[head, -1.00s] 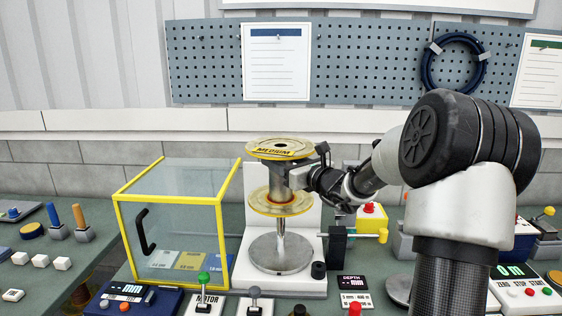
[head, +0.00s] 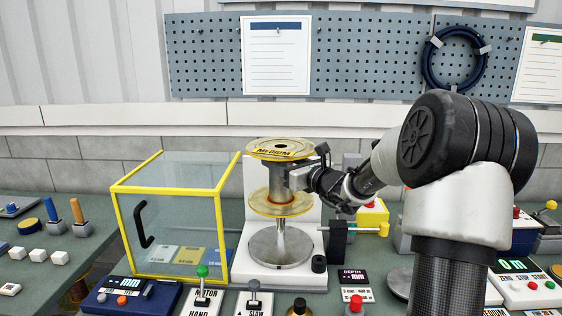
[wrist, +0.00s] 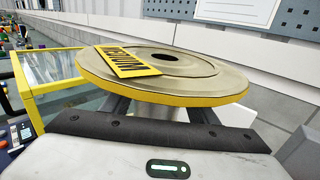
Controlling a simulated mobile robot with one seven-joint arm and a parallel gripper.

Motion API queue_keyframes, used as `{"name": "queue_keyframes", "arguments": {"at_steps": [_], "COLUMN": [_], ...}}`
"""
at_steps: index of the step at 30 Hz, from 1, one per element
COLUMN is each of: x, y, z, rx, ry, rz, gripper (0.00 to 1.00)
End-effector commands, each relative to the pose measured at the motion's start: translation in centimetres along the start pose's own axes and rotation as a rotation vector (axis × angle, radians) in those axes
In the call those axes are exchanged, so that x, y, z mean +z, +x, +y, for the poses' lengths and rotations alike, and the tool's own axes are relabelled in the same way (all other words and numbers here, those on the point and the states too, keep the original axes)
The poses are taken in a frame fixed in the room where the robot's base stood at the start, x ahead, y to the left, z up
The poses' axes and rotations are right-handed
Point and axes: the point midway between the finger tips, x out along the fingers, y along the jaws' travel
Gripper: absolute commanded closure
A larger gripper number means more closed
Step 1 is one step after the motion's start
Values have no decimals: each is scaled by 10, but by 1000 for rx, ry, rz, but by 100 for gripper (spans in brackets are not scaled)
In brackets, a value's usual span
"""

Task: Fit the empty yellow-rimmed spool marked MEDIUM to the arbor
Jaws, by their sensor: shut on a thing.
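The yellow-rimmed spool marked MEDIUM (head: 281,150) is upright in my gripper (head: 297,178), which is shut on its core between the two flanges. In the wrist view the spool's upper flange (wrist: 200,75) and its yellow MEDIUM label (wrist: 128,62) fill the middle. The arbor (head: 281,226) is a vertical metal post rising from a round metal plate (head: 270,248) on a white base. The spool is above the plate, lined up with the post in the head view. The post's top is hidden by the spool, so I cannot tell how far it enters the bore.
A yellow-framed clear guard box (head: 165,215) with a black handle stands left of the arbor. A black clamp with a yellow knob (head: 382,230) is close on the right. Control panels with levers (head: 203,285) line the front. A pegboard (head: 350,60) is behind.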

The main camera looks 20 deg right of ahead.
Motion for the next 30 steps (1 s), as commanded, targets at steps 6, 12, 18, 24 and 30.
{"name": "queue_keyframes", "arguments": {"at_steps": [6, 12, 18, 24, 30], "x": [-6, -12, -19, -26, -33], "y": [1, 1, 1, 1, 1], "z": [0, 1, 1, 1, 1], "rx": [1, 2, 2, 2, 2], "ry": [-2, -2, -2, -2, -2], "rz": [-7, -7, -7, -7, -7], "gripper": [100, 100, 100, 100, 100]}}
